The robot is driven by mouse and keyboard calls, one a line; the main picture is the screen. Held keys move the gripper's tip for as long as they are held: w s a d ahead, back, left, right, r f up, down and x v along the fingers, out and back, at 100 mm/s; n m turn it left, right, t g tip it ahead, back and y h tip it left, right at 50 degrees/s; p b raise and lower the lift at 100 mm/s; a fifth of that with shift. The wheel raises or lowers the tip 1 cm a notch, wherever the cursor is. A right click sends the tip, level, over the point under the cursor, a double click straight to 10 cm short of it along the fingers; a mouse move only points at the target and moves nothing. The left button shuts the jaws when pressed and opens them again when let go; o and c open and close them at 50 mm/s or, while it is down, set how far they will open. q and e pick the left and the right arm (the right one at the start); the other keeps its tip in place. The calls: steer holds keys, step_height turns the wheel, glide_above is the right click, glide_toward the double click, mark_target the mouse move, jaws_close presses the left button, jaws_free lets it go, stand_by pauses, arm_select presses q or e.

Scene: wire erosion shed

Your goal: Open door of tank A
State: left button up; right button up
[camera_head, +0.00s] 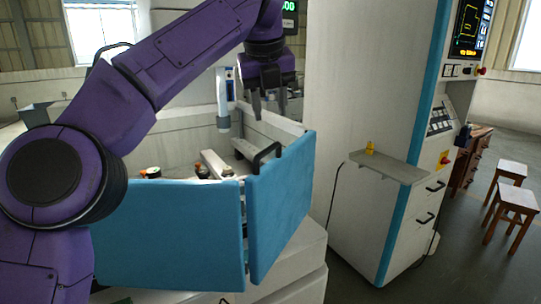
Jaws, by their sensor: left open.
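The tank has two blue panels at its front. The left blue panel (175,235) faces me and is partly covered by my left arm. The right blue panel (282,205) stands at an angle to it, with a narrow gap between their near edges. A black bar handle (265,157) shows at the top of the right panel. No label tells which tank is A. My left gripper (269,112) points down above and behind this handle, with its fingers apart and empty. It does not appear to touch the panel. My right gripper is out of view.
A blue and white cylinder head (224,98) hangs over the tank left of my gripper. A tall white cabinet (345,90) stands close on the right, with a small shelf (390,166) low on it. Stools (514,200) and open floor lie farther right.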

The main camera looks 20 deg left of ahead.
mark_target(271, 147)
arm_select(q)
steer(key=w+f+m+b, duration=0.1)
steer(key=f+m, duration=0.2)
steer(key=w+a+f+m, duration=0.1)
steer(key=w+f+m, duration=0.1)
steer(key=f, duration=0.1)
steer(key=w+f+m+b, duration=0.1)
steer(key=f+m, duration=0.2)
steer(key=shift+w+a+f+m+y+b, duration=0.25)
steer(key=shift+w+a+m+y+b, duration=0.05)
steer(key=shift+w+a, duration=0.1)
jaws_close()
